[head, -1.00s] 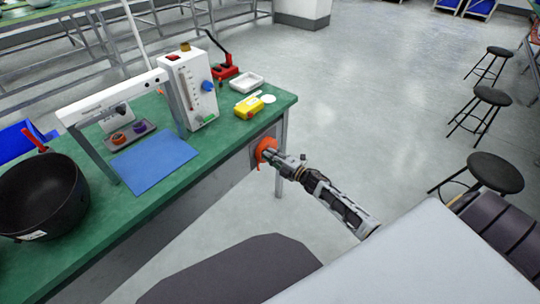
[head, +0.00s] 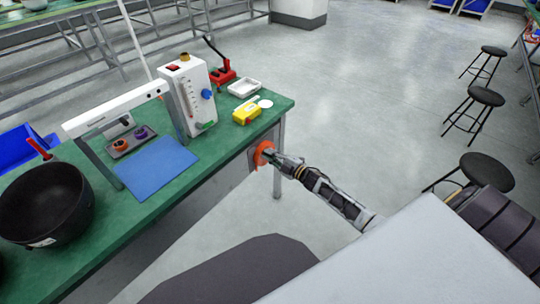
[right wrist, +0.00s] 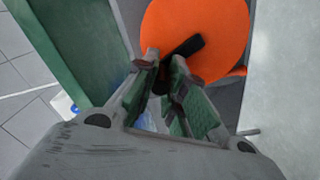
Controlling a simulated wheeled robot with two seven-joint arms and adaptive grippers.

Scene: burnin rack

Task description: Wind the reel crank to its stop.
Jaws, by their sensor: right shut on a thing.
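The orange reel (head: 262,150) is mounted on the side of the green bench near its right-hand corner. In the right wrist view it is a large orange disc (right wrist: 215,28) with a black crank arm (right wrist: 186,48) across its face. My right gripper (head: 270,156) is at the reel's face. In the right wrist view its fingers (right wrist: 164,66) are closed together at the lower-left end of the black arm, shut on the crank's handle. The fingers mostly hide the handle. My left gripper is not in view.
The green bench (head: 95,235) carries a black pot (head: 45,205), a blue mat (head: 150,168), a white instrument box (head: 186,95) and a yellow item (head: 246,112). Black stools (head: 486,97) stand at the right. The floor beyond the bench corner is clear.

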